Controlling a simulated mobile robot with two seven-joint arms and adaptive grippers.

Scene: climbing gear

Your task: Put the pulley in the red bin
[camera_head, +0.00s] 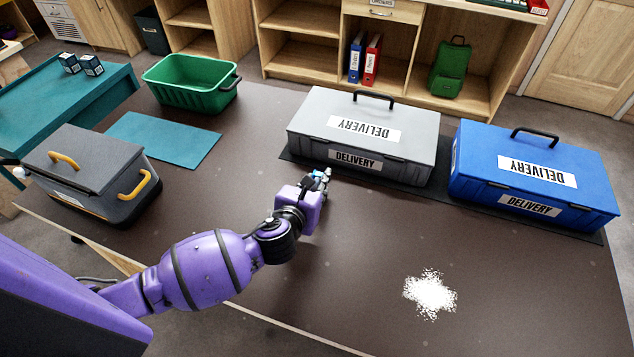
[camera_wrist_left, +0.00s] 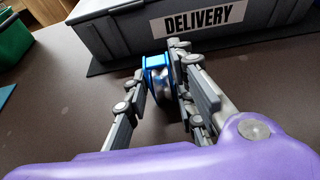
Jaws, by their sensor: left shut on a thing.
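The pulley (camera_wrist_left: 160,82) is a small blue and silver piece. My left gripper (camera_head: 322,176) is shut on it, in front of the grey delivery box; the fingers also show in the left wrist view (camera_wrist_left: 162,90) on both sides of it. In the head view the pulley (camera_head: 318,174) is small and partly hidden by the gripper. I cannot tell whether it touches the table. No red bin shows in either view; the open bin at the back left is green (camera_head: 190,84). My right gripper is not in view.
Grey (camera_head: 365,130) and blue (camera_head: 535,175) lidded delivery boxes stand at the table's back right. A dark grey case (camera_head: 92,175) with yellow handles stands left, near a teal mat (camera_head: 163,142). White powder (camera_head: 430,294) lies front right. The middle of the brown table (camera_head: 400,235) is clear.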

